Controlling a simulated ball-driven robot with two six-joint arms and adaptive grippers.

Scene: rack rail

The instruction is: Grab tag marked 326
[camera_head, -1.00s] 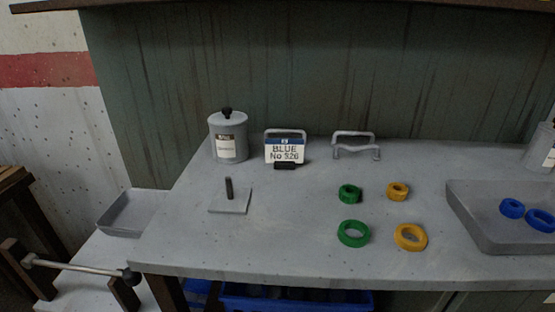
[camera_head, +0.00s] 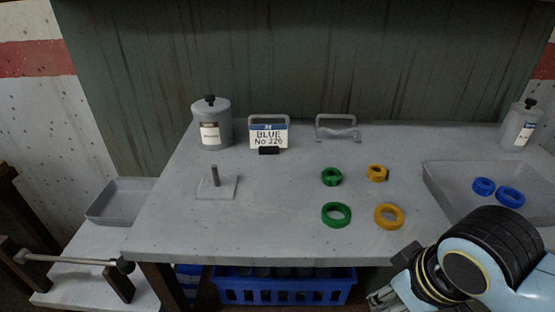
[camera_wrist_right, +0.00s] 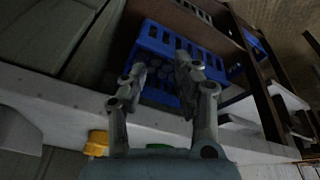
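The tag (camera_head: 268,136) reads "BLUE No 326" in dark letters on white, with a blue strip on top. It stands upright at the back left of the bench, with a grey handle above and a small black block at its base. My right gripper (camera_head: 378,298) is low at the front right of the bench, far from the tag and partly cut off by the lower edge. In the right wrist view its two fingers (camera_wrist_right: 158,75) are spread with nothing between them. My left gripper is not in view.
A lidded canister (camera_head: 211,128) stands left of the tag, an empty handle stand (camera_head: 338,130) to its right. A peg plate (camera_head: 217,188), green rings (camera_head: 336,215) and yellow rings (camera_head: 389,216) lie in front. A grey tray (camera_head: 440,180) holds blue rings. A blue crate (camera_head: 285,287) sits below.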

